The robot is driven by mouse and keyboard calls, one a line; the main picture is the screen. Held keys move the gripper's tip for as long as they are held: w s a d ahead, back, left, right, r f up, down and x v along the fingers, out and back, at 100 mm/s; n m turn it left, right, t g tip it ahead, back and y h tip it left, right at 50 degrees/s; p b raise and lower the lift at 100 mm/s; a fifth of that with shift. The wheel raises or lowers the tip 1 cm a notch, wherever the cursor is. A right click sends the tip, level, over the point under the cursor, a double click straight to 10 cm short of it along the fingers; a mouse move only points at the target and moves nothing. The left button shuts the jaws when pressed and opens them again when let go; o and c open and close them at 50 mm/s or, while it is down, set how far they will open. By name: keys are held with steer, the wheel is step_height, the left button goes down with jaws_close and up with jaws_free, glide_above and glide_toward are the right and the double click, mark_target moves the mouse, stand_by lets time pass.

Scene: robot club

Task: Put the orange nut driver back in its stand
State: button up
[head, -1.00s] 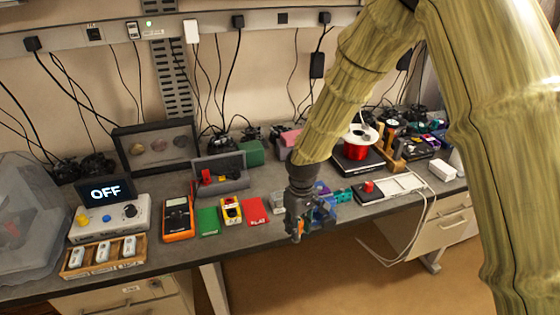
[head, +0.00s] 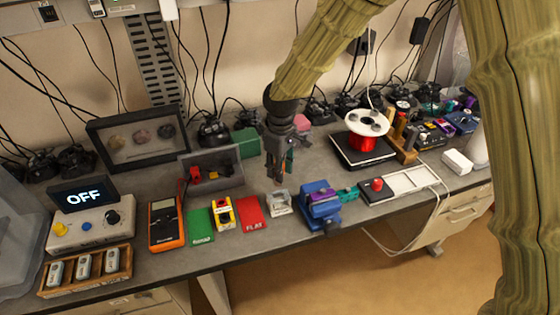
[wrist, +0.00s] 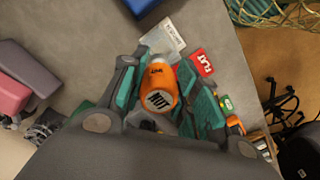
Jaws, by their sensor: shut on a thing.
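The orange nut driver (wrist: 158,88) is between the fingers of my gripper (wrist: 163,98) in the wrist view, its printed handle facing the camera. In the head view my gripper (head: 280,175) points down above the bench, behind a small pale grey block (head: 279,203); the driver is mostly hidden there. The block also shows in the wrist view (wrist: 164,40), beyond the driver. A wooden rack (head: 404,152) with upright handles stands at the right, beside the red spool. I cannot tell whether the rack or the block is the driver's stand.
A blue vise (head: 320,205) sits at the bench's front edge, right of the block. Red (head: 251,213) and green (head: 200,226) cards, a multimeter (head: 165,222) and a grey bin (head: 212,168) lie left. A red wire spool (head: 361,143) is right. Bench between gripper and spool is largely clear.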

steer(key=shift+s, duration=0.6)
steer(key=shift+f+b, duration=0.25)
steer(key=shift+b, duration=0.2)
steer(key=shift+w+f+b, duration=0.25)
steer(key=shift+f+b, duration=0.05)
steer(key=shift+f, duration=0.35)
steer(key=shift+w+f+b, duration=0.25)
steer(key=shift+f+b, duration=0.05)
steer(key=shift+f, duration=0.3)
steer(key=shift+s+f+b, duration=0.3)
steer(key=shift+b, duration=0.1)
steer(key=shift+f, duration=0.25)
steer(key=shift+w+f+b, duration=0.15)
steer(key=shift+f+b, duration=0.25)
steer(key=shift+f, duration=0.05)
steer(key=shift+r, duration=0.1)
steer(key=shift+p, duration=0.45)
